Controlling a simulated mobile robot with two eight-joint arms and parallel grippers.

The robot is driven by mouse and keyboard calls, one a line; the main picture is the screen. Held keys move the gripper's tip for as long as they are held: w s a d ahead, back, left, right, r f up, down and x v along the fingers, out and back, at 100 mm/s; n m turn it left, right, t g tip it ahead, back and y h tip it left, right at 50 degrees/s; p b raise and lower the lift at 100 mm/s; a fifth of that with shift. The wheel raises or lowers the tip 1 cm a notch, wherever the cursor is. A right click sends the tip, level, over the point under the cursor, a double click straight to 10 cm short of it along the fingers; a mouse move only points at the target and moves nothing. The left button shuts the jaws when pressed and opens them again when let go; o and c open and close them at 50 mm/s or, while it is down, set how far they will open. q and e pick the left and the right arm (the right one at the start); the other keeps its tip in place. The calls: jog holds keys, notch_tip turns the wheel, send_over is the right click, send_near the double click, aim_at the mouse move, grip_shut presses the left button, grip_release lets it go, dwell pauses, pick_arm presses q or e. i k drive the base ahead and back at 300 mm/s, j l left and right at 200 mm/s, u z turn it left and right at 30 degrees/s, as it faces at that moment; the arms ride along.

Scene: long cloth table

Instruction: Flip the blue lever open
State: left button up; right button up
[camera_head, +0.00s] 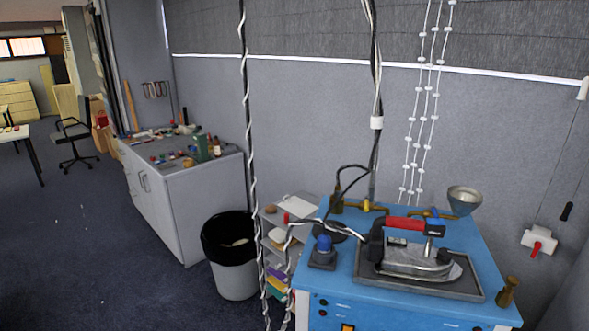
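A blue machine top (340,279) stands at the lower right. At its back edge is a small brass fitting with a blue handle (434,213), just left of a metal funnel (464,199); it looks like the blue lever, but is too small to tell its position. A blue rounded knob (323,243) on a dark square base stands at the left of the top. Another brass fitting with a yellow handle (367,206) is at the back left. Neither of my grippers is in view.
An iron with a red handle (405,224) rests on a dark tray (471,289) in front of the fittings. Cables hang behind. A bin (234,279) and a cabinet (184,194) stand to the left.

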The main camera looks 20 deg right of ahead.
aim_at(433, 209)
jog(key=z, duration=1.75)
